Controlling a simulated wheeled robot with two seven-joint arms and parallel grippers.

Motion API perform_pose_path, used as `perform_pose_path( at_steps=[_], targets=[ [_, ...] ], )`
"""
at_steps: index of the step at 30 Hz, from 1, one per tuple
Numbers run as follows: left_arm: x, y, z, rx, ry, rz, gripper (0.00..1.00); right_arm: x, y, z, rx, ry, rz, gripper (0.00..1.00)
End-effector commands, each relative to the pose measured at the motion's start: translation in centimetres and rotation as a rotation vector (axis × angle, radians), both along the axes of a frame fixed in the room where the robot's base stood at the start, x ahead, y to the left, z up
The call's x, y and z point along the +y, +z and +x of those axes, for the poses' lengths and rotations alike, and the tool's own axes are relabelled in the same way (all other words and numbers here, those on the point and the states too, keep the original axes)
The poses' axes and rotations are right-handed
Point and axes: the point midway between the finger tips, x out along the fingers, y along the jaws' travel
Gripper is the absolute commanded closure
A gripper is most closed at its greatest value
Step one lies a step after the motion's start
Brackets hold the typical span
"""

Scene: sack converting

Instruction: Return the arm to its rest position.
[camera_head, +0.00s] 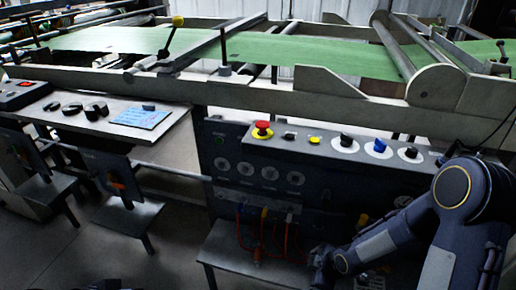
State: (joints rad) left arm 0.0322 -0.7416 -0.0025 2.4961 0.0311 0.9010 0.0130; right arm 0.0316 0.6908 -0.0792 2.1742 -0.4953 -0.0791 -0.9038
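My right arm (392,240) comes in from the right, with its bent elbow in front of the right end of the control panel (318,143). Its forearm slants down and left. The dark far end of the arm, at my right gripper (320,265), is low in front of the panel's lower part. Its fingers cannot be made out, nor whether they hold anything. My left gripper cannot be seen; small dark shapes at the bottom left edge are unclear.
The panel carries a red mushroom button (262,129), a blue knob (379,146) and several other controls. Red cables (285,238) hang below. A green sheet (300,54) runs over the machine behind. A side table (110,128) holds a blue sheet (140,118) and dark items.

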Motion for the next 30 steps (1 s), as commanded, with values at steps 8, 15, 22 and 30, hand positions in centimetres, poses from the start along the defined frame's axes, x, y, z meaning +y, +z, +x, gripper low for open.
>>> perform_pose_path(
  at_steps=[8,15,22,30],
  targets=[
    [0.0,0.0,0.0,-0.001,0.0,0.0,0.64,-2.1,4.2,-0.2,0.017,-0.163,0.02,0.0],
    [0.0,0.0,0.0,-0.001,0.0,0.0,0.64,-4.4,9.9,-1.9,0.048,-0.397,0.076,0.0],
    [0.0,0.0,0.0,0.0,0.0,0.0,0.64,-6.4,17.5,-7.1,0.11,-0.754,0.229,0.0],
    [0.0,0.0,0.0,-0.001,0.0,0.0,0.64,-6.2,22.3,-14.0,0.203,-1.056,0.434,0.0]
  ],
)
